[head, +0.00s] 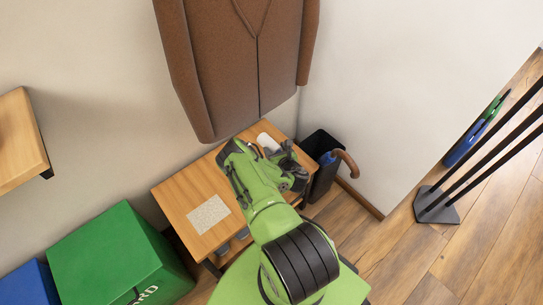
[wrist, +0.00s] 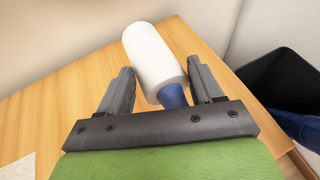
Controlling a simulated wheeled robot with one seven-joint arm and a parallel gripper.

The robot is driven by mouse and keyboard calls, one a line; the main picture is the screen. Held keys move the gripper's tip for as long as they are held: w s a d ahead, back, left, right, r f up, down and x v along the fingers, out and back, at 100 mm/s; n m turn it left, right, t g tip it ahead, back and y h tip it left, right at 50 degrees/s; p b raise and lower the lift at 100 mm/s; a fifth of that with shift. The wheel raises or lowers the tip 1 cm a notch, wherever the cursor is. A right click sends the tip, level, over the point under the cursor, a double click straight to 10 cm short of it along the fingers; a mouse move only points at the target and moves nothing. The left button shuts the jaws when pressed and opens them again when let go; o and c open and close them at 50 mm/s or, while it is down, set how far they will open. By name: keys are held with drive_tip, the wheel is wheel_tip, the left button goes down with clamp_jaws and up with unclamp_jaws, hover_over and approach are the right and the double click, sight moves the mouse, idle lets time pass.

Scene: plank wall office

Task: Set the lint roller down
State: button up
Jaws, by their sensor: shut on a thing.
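The lint roller has a white roll and a blue handle. In the wrist view the lint roller (wrist: 153,55) points away from me between the two dark fingers, its handle running down behind the palm bar. In the head view only the white roll (head: 267,142) shows past my gripper (head: 268,153). My gripper (wrist: 160,75) is shut on the lint roller. It is over the back right part of the small wooden table (head: 177,195). I cannot tell whether the roll touches the tabletop.
A pale speckled mat (head: 209,214) lies on the table's front left. A dark bin (head: 323,178) with a brown cane handle (head: 348,162) stands right of the table. A brown coat (head: 238,60) hangs above. A green box (head: 120,262) stands at left.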

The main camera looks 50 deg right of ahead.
wheel_tip(320, 180, down, 6)
drive_tip(key=shift+r+b, duration=0.2)
drive_tip(key=shift+b, duration=0.7)
drive_tip(key=shift+f, duration=0.2)
drive_tip(key=o, duration=1.1)
drive_tip(key=shift+r, duration=0.1)
